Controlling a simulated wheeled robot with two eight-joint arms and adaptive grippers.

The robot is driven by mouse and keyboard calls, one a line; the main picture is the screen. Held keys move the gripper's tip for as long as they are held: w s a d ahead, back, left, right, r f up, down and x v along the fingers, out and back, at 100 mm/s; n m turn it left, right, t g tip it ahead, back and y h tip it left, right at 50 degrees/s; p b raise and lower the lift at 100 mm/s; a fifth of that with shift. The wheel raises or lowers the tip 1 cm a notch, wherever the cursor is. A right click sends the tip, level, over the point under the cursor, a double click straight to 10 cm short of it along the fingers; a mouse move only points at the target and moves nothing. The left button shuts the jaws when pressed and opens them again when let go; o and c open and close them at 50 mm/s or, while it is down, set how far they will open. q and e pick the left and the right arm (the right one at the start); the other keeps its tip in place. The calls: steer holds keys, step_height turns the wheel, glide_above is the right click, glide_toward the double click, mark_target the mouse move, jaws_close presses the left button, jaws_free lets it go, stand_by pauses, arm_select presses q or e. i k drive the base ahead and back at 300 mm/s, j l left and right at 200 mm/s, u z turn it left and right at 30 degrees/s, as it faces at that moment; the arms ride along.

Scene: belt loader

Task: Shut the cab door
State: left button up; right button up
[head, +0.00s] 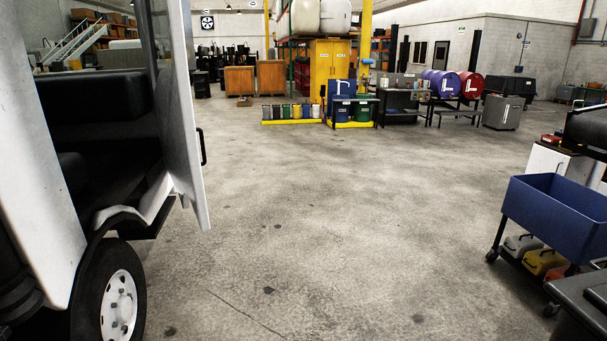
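The white cab door (183,110) stands open at the left in the head view, seen nearly edge-on. It swings out from the front side of the cab, and a black handle (203,147) sticks out from its right side. Through the open doorway I see the dark cab interior with a black seat (95,108). The white cab body (45,160) and a front wheel (119,305) are at the lower left. Neither of my grippers is in view.
A blue cart (556,215) stands at the right edge, with a dark bin (585,300) at the lower right. The concrete floor (330,210) between vehicle and cart is clear. Workbenches, drums (470,85) and a yellow cabinet (328,68) stand far back.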

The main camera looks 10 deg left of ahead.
mark_target(163, 25)
steer(key=i+l+u, duration=0.1)
steer(key=i+u, duration=0.3)
steer(key=i+l+u, duration=0.35)
steer(key=i, duration=0.2)
steer(key=i+l+u, duration=0.8)
